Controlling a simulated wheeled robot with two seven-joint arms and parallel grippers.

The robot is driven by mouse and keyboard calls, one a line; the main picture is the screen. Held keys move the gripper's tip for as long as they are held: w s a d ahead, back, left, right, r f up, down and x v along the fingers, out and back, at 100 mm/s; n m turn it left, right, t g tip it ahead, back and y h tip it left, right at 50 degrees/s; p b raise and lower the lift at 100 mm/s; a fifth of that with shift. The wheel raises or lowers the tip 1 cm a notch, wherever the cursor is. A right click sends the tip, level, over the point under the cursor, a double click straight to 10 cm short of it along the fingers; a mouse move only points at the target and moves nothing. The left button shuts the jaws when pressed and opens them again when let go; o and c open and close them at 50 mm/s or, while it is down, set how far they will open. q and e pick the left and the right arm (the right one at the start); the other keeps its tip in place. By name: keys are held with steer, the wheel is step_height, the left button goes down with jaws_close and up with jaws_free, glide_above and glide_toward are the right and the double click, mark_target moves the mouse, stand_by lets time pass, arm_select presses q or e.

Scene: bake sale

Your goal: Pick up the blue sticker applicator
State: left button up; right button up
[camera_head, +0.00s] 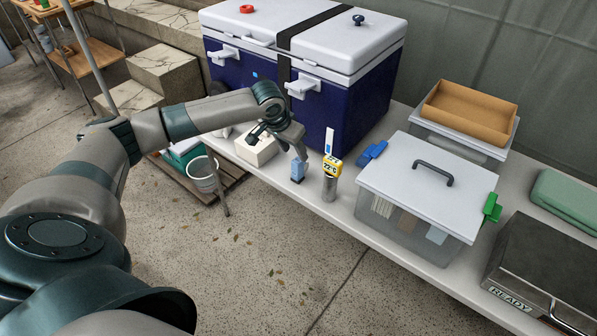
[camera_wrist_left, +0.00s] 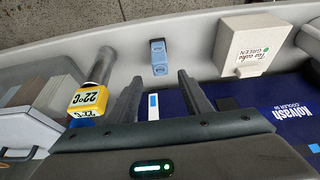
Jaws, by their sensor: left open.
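The blue sticker applicator (camera_head: 298,170) is a small light-blue upright block on the white table, near its front edge. In the left wrist view the applicator (camera_wrist_left: 158,57) stands beyond the fingertips, roughly midway between them. My left gripper (camera_head: 280,146) is open, its fingers spread and empty, above and just behind the applicator. In the left wrist view the open fingers (camera_wrist_left: 158,82) are apart from it. My right gripper is not in view.
A metal cylinder with a yellow 22°C display (camera_head: 332,165) stands right of the applicator. A cream box (camera_head: 256,150) is left of it. A large blue cooler (camera_head: 345,108) stands behind. A lidded clear bin (camera_head: 395,235) and blue clip (camera_head: 371,153) are farther right.

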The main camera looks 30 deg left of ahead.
mark_target(298, 167)
arm_select(q)
steer(key=shift+x, duration=1.25)
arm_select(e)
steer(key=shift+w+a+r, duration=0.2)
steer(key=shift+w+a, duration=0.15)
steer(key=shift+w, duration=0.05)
arm_select(q)
steer(key=shift+f, duration=0.1)
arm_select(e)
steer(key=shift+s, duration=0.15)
